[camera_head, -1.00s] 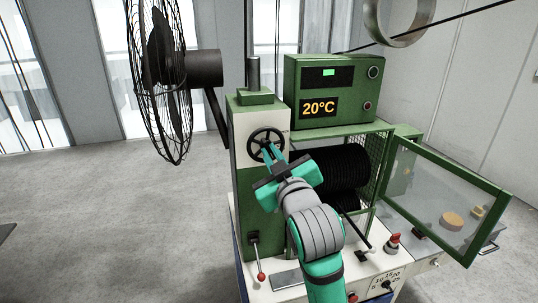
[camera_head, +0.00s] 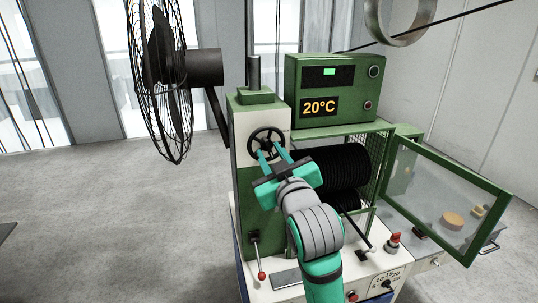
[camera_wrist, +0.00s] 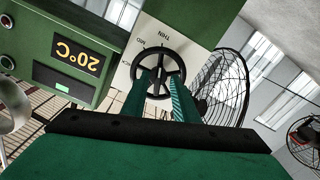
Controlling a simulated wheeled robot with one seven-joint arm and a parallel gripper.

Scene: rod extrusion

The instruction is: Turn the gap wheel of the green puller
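The gap wheel (camera_head: 267,141) is a black spoked handwheel on the pale upper front of the green puller (camera_head: 258,205). In the wrist view the wheel (camera_wrist: 158,73) sits on a plate with printed marks, among them "THIN" and "MID". My gripper (camera_head: 270,152) is in front of the wheel with its two teal fingers spread apart. In the wrist view the fingers (camera_wrist: 162,82) reach up to the wheel with a gap between them, and the lower rim shows in that gap. Whether the tips touch the wheel I cannot tell.
A green control box (camera_head: 332,90) reading 20°C stands right of the wheel. A black caged fan (camera_head: 160,80) is at the left. A red-knobbed lever (camera_head: 258,262) is below the wheel.

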